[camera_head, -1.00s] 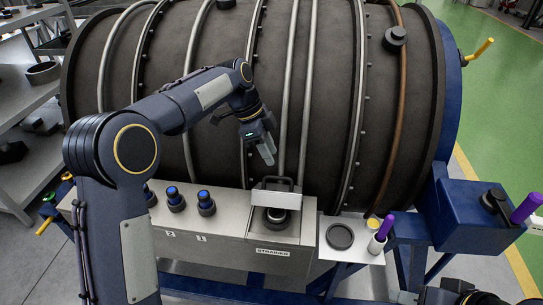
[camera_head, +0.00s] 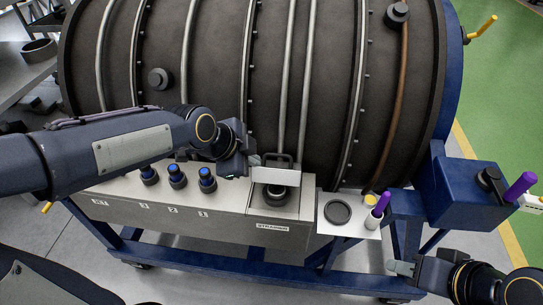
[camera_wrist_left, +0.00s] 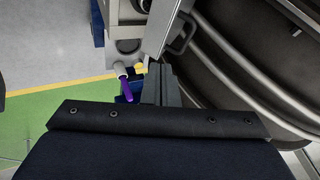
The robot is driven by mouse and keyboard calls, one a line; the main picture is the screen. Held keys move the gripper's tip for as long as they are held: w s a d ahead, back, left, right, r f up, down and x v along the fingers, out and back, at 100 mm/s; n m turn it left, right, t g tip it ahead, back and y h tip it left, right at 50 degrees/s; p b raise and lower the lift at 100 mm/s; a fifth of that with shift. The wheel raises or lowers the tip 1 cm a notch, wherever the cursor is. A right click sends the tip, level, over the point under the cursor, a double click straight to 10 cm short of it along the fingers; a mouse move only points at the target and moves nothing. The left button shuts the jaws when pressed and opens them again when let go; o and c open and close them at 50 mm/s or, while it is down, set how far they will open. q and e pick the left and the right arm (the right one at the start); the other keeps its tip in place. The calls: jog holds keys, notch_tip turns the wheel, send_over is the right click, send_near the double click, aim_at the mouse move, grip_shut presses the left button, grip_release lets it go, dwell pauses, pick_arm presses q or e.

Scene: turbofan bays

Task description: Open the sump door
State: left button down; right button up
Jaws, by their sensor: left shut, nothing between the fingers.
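The sump door (camera_head: 276,176) is a pale metal panel with a dark bar handle behind it, standing raised over the box labelled STRAINER (camera_head: 272,227). A dark round cap (camera_head: 276,193) shows in the opening below it. My left gripper (camera_head: 252,173) is shut and empty at the door's left edge; contact cannot be told. In the left wrist view, the shut fingers (camera_wrist_left: 160,85) lie near the end of the door panel (camera_wrist_left: 163,30), with its handle (camera_wrist_left: 183,34) to the right. My right gripper (camera_head: 402,268) is low at the right, away from the door, its jaw gap unclear.
Several blue-topped caps (camera_head: 176,176) stand on the box left of the door. A small shelf (camera_head: 349,224) to the right holds a dark disc and a white cup with a purple-handled item (camera_head: 381,204). The large dark engine casing (camera_head: 220,75) rises behind.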

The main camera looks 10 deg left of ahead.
pick_arm(q)
send_near(271, 168)
jog(key=d+f, duration=0.2)
jog(key=w+d+f, duration=0.1)
jog(key=f, duration=0.1)
jog(key=shift+d+f, duration=0.25)
jog(key=shift+d, duration=0.15)
jog(key=shift+w+r, duration=0.2)
jog(key=shift+w, duration=1)
jog(key=shift+w+f+p, duration=0.1)
jog(key=shift+w+p, duration=0.2)
jog(key=shift+w, duration=0.4)
